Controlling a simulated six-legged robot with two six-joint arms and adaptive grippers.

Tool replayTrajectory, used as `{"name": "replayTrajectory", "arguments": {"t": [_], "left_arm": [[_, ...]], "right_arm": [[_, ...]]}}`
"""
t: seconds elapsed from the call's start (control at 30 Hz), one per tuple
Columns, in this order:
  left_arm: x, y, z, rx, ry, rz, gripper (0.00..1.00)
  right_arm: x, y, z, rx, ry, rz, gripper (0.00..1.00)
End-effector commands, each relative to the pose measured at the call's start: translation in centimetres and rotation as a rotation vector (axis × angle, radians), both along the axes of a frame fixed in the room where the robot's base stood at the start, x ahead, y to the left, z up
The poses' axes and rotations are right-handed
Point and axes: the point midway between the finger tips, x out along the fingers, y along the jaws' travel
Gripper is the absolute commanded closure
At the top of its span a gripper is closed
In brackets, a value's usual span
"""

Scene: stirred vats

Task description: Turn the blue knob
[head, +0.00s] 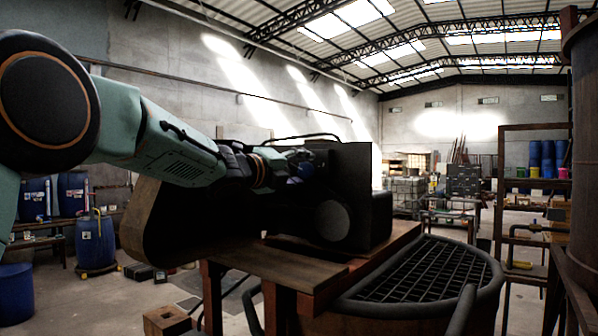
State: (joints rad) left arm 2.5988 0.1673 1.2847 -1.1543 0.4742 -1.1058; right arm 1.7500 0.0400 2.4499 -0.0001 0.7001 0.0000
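My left arm comes in from the left, and its gripper (292,166) is at the upper part of a dark machine (350,200). A small dark blue rounded part, which looks like the blue knob (306,170), shows right at the gripper's end. The gripper's fingers are dark against the dark machine, so I cannot tell whether they are open or shut, or whether they touch the knob. My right gripper is not in view.
The machine stands on a wooden bench (290,268). A vat with a dark grate (425,275) is at the front right. Blue barrels (95,243) stand at the left. A rusty tank (583,150) is at the right edge. Open floor lies behind.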

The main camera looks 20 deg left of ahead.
Motion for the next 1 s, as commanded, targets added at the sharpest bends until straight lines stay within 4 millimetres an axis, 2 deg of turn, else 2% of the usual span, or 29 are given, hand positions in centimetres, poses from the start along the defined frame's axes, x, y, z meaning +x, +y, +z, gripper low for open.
{"name": "replayTrajectory", "arguments": {"t": [0.33, 0.47, 1.0], "left_arm": [[-0.1, 0.0, -0.3, 0.003, 0.005, 0.000, 0.42], [-0.8, 0.3, -0.2, 0.001, 0.005, 0.000, 0.42], [-8.9, 3.2, -0.1, -0.003, 0.003, 0.000, 0.42]], "right_arm": [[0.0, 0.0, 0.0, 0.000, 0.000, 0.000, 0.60], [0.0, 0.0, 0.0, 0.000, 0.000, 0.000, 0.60], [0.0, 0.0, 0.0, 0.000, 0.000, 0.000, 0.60]]}}
